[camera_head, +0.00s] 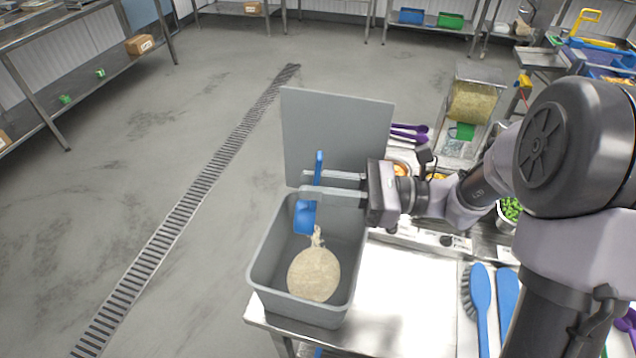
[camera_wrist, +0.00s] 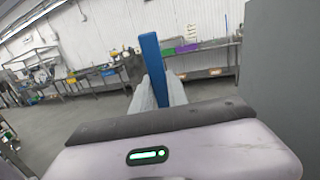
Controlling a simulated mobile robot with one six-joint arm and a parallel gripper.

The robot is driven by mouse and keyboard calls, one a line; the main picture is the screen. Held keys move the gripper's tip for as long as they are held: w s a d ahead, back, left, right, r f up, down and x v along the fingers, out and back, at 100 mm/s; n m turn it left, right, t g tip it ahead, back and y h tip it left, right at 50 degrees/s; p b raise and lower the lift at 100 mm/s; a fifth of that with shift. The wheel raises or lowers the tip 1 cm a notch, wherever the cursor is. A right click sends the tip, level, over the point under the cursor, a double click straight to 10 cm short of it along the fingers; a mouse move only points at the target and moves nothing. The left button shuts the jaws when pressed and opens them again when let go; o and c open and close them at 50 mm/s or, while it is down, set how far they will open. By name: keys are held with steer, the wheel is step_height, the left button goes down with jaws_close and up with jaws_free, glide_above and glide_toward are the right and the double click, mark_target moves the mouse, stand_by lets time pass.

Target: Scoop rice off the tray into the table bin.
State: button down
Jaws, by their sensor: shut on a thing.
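My gripper (camera_head: 308,183) is shut on the upright handle of a blue scoop (camera_head: 305,217), over the grey bin. In the wrist view the blue scoop (camera_wrist: 152,70) stands between the grey fingers. The scoop's head is low and tipped over the bin. The grey table bin (camera_head: 262,262) stands at the table's left front corner. A pale mound of rice (camera_head: 313,275) lies in it, with a thin neck of rice rising towards the scoop. The metal tray (camera_head: 483,73) at the back right holds more rice (camera_head: 472,102); its front part looks bare, with a green thing there.
A grey upright panel (camera_head: 338,132) stands right behind the bin. Purple utensils (camera_head: 410,132) lie beside it. Blue brushes (camera_head: 481,305) lie at the table's front right. A bowl of green food (camera_head: 511,209) stands behind them. The tabletop right of the bin is clear.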

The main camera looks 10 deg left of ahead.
mark_target(318, 155)
step_height(318, 155, up, 5)
steer(key=p, duration=0.4)
steer(key=shift+r, duration=0.15)
steer(key=shift+r+h+p, duration=0.35)
steer(key=shift+h+p, duration=0.05)
steer(key=shift+p, duration=0.85)
steer(key=h+p, duration=0.2)
steer(key=p, duration=0.2)
steer(key=h+p, duration=0.2)
steer(key=p, duration=0.2)
steer(key=shift+r+t, duration=0.4)
steer(key=h+p, duration=0.3)
steer(key=p, duration=0.2)
steer(key=r+t+h+p, duration=0.1)
steer(key=h+p, duration=0.2)
steer(key=p, duration=0.2)
steer(key=h+p, duration=0.1)
steer(key=p, duration=0.2)
steer(key=h+p, duration=0.1)
steer(key=p, duration=0.2)
steer(key=shift+r+h, duration=0.25)
steer(key=shift+h, duration=0.05)
steer(key=h+p, duration=0.2)
steer(key=p, duration=0.5)
steer(key=shift+r+t, duration=0.15)
steer(key=shift+t, duration=0.15)
steer(key=shift+h+p, duration=0.3)
steer(key=shift+p, duration=0.2)
steer(key=shift+f, duration=0.35)
